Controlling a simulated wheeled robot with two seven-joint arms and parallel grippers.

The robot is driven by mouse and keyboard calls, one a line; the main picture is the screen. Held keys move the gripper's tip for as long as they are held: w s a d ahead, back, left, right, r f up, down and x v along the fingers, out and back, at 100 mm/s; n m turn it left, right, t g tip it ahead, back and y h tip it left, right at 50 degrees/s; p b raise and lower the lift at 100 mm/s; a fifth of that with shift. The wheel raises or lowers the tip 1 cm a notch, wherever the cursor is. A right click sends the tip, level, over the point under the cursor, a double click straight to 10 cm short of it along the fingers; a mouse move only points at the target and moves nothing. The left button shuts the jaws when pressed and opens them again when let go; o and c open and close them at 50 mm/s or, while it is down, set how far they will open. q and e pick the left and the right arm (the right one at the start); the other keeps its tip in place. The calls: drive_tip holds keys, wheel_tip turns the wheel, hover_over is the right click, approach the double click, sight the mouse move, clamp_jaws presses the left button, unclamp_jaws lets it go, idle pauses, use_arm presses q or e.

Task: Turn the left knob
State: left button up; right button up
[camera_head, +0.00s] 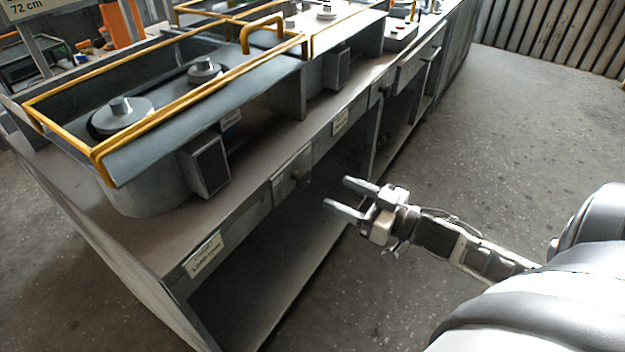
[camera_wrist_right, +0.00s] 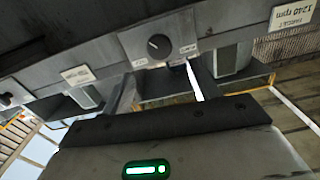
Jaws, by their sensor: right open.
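The left knob (camera_head: 297,175) is a small dark knob on a grey panel at the front edge of the bench, in the head view. In the right wrist view, which looks upside down, the dark round knob (camera_wrist_right: 158,46) sits on its pale plate near the top middle, with a light pointer mark. My right gripper (camera_head: 340,193) is open and empty, to the right of the knob and apart from it, with its two fingers pointing toward the bench front. My left gripper is not in view.
Another knob (camera_head: 381,91) sits farther along the bench front. Paper labels (camera_head: 205,254) flank the left knob. A blower housing (camera_head: 150,185) with a yellow rail stands on the bench above. Open shelf space lies below; the floor (camera_head: 500,130) to the right is clear.

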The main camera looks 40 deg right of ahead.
sight(307, 178)
drive_tip(key=x, duration=0.8)
drive_tip(key=shift+c, duration=0.2)
drive_tip(key=c, duration=0.9)
